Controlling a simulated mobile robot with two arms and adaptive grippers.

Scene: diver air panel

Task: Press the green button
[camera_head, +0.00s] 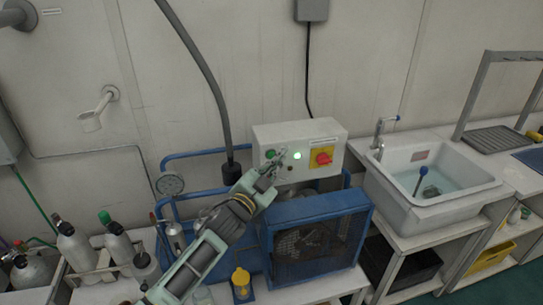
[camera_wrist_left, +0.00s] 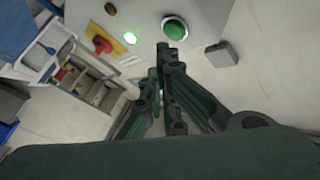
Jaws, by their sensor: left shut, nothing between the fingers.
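The green button (camera_head: 270,153) is on the left of the front of a white control box (camera_head: 300,135), and shows as a round green cap in a pale ring in the left wrist view (camera_wrist_left: 175,29). My left gripper (camera_head: 274,166) is shut and empty, its fingertips just below and in front of the button. In the left wrist view the fingertips (camera_wrist_left: 162,52) lie at the button's lower left edge; I cannot tell whether they touch it. My right gripper is not in view.
Right of the button are a lit green lamp (camera_head: 297,156) and a red knob (camera_head: 322,158) on a yellow plate. A blue compressor frame (camera_head: 315,207) stands below the box. A sink (camera_head: 425,165) is to the right, gas cylinders (camera_head: 75,243) to the left.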

